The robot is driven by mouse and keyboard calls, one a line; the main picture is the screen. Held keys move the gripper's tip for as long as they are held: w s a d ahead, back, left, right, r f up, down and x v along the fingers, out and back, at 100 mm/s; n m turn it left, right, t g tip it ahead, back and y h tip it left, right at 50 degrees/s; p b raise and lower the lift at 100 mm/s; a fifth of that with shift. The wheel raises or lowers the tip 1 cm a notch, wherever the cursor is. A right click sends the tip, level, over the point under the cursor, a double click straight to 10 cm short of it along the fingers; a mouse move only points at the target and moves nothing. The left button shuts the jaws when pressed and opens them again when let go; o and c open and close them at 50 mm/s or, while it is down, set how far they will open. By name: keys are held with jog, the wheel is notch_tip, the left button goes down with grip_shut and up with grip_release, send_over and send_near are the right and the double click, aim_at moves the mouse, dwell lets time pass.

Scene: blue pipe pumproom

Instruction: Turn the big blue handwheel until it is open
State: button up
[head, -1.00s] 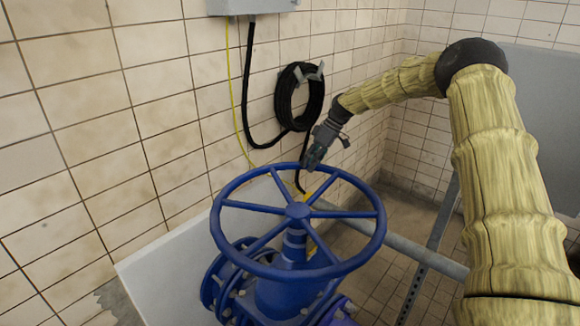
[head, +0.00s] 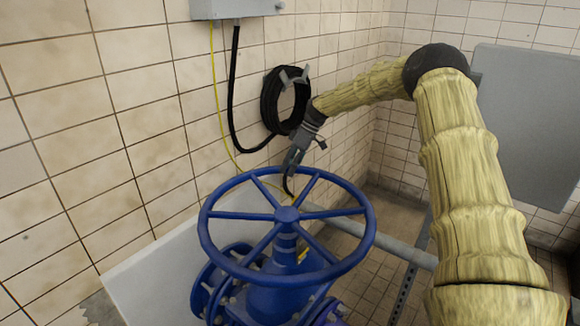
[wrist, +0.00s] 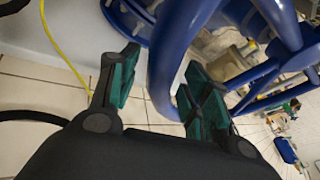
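The big blue handwheel (head: 288,214) lies roughly flat on top of the blue valve (head: 280,290), its spokes and hub in full view. My gripper (head: 292,172) points down at the wheel's far rim, near the upper spokes. In the wrist view my gripper (wrist: 160,90) has its two dark green finger pads spread apart. The blue rim (wrist: 172,55) passes between them, with a visible gap on the left finger's side. Whether the right finger touches the rim I cannot tell.
A coiled black hose (head: 285,100) hangs on the tiled wall close behind my gripper. A grey box (head: 236,9) with a black cable is above it. A grey pipe (head: 385,245) runs behind the valve to the right. A grey panel (head: 530,125) stands at the right.

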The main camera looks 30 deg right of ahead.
jog(key=v, duration=1.2)
jog(key=shift+w, duration=0.1)
